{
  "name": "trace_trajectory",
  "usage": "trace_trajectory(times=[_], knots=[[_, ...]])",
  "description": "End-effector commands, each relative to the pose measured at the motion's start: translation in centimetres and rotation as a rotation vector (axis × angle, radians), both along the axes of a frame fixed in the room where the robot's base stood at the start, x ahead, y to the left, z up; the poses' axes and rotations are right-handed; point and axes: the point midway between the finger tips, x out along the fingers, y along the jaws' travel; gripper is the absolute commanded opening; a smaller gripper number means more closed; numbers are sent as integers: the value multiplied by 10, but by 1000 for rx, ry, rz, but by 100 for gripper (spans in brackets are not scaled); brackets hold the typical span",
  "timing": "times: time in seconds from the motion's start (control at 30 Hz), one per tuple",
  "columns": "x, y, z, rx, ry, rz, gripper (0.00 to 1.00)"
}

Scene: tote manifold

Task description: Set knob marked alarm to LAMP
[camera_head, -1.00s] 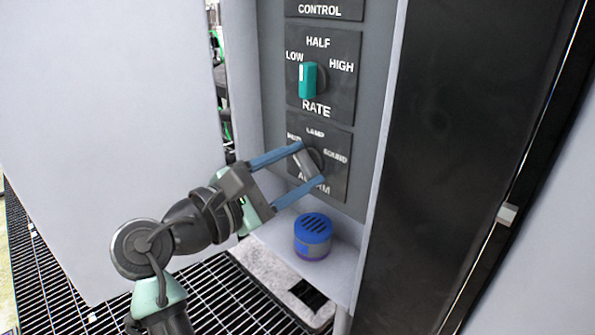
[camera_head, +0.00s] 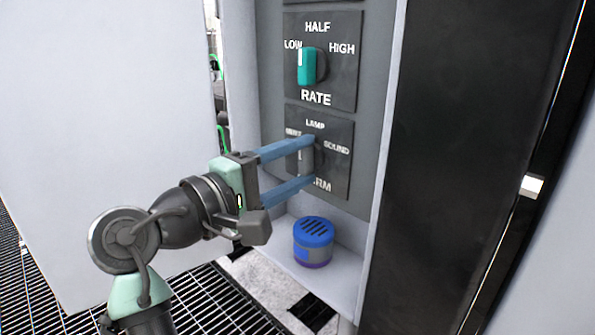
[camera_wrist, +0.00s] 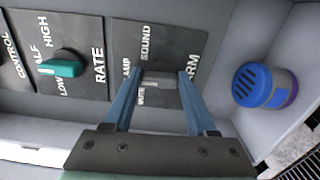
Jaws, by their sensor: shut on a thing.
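The alarm knob (camera_head: 307,157) is a grey bar on the lower dark plate (camera_head: 337,173) of the grey panel. The plate reads LAMP at the top, SOUND at right, MUTE at left, and ALARM below, partly covered. My gripper (camera_head: 311,160) is shut on the alarm knob, with one blue finger at its upper end and one at its lower end. The knob stands nearly upright, in line with LAMP; its pointer mark is not clear. In the wrist view the knob (camera_wrist: 159,88) lies between both fingers, and the left finger partly covers LAMP.
A blue round vented device (camera_head: 313,240) sits on the ledge below the panel. A pale door panel (camera_head: 110,130) stands at left, and a dark panel (camera_head: 470,150) at right.

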Motion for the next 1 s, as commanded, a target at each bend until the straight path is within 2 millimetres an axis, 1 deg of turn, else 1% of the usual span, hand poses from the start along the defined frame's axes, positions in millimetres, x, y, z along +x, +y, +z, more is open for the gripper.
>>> trace_trajectory(times=[0.23,0.63,0.67,0.8,0.83,1.0], knots=[[0,0,-1,33,-32,-1,2],[0,0,-1,37,-34,-1,2],[0,0,-1,37,-34,-1,61],[0,0,-1,36,-33,-1,86],[0,0,-1,35,-34,-1,88],[0,0,0,35,-34,-1,88]])
